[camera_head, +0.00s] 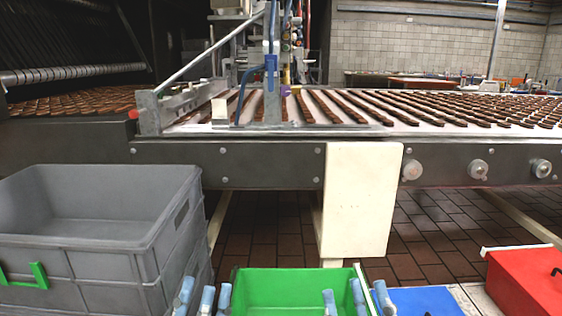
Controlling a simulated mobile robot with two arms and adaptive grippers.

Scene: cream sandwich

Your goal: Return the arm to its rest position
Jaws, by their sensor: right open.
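Only the fingertips of my two grippers show, at the bottom edge of the head view. My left gripper (204,298) shows light blue-grey fingertips standing apart, just left of the green bin (290,285), with nothing seen between them. My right gripper (356,299) is open, its fingertips spread at the right side of the green bin, with no object seen between them. The palms and both arms are below the picture, so their pose is hidden.
A grey crate (95,243) stands at left. A conveyor (240,165) with rows of brown biscuits (345,105) runs across behind, with a cream panel (358,200) in front. A blue box (425,301) and red box (530,283) sit at lower right.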

